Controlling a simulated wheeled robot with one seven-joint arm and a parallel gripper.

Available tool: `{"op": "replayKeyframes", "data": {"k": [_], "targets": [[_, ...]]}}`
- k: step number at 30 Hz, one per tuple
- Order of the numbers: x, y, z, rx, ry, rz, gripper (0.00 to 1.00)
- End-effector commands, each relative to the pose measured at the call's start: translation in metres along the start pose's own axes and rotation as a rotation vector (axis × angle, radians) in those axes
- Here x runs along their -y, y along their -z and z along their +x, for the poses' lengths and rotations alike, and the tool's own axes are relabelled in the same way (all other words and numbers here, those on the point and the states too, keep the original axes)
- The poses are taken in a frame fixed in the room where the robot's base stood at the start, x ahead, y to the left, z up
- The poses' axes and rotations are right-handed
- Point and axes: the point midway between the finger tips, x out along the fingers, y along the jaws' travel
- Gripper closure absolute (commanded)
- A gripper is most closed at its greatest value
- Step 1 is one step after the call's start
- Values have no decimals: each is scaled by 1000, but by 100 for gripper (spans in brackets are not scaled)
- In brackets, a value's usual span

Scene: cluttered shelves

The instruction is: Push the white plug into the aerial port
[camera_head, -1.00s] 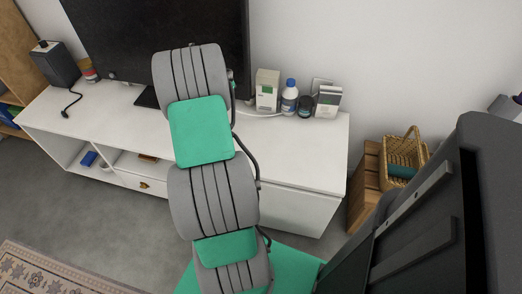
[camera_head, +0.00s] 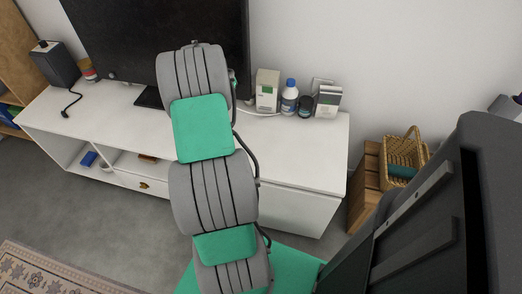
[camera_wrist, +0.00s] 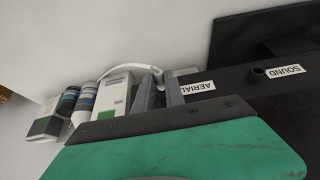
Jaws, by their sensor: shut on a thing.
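In the wrist view, my gripper (camera_wrist: 160,91) is shut on the white plug, which is mostly hidden between the fingers. Its white cable (camera_wrist: 135,68) loops away to the left. The AERIAL label (camera_wrist: 196,88) is just right of the fingertips, on the dark back of the television (camera_wrist: 235,83). The aerial port itself is hidden by the fingers, so I cannot tell whether the plug touches it or is in it. In the head view, my arm covers the gripper and plug, in front of the television (camera_head: 120,40).
A SOUND port (camera_wrist: 257,75) sticks out further right. Boxes and bottles, including a white box (camera_head: 267,89) and a blue-capped bottle (camera_head: 289,97), stand right of the television on the white cabinet (camera_head: 300,150). A wicker basket (camera_head: 391,153) is further right. The cabinet's front right top is clear.

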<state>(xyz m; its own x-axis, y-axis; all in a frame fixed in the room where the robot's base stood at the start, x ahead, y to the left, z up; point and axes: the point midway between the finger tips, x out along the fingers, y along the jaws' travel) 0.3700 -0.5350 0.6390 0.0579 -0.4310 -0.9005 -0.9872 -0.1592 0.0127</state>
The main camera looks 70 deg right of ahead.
Motion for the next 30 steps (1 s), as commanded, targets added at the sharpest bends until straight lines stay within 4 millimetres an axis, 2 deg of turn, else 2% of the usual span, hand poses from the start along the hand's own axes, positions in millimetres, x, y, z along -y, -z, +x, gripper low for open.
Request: {"op": "replayKeyframes", "data": {"k": [13, 14, 23, 30], "targets": [[0, 3, 1, -1, 0, 1, 100], [0, 3, 1, -1, 0, 1, 85], [0, 2, 1, -1, 0, 0, 60], [0, 2, 0, 0, 0, 0, 60]]}}
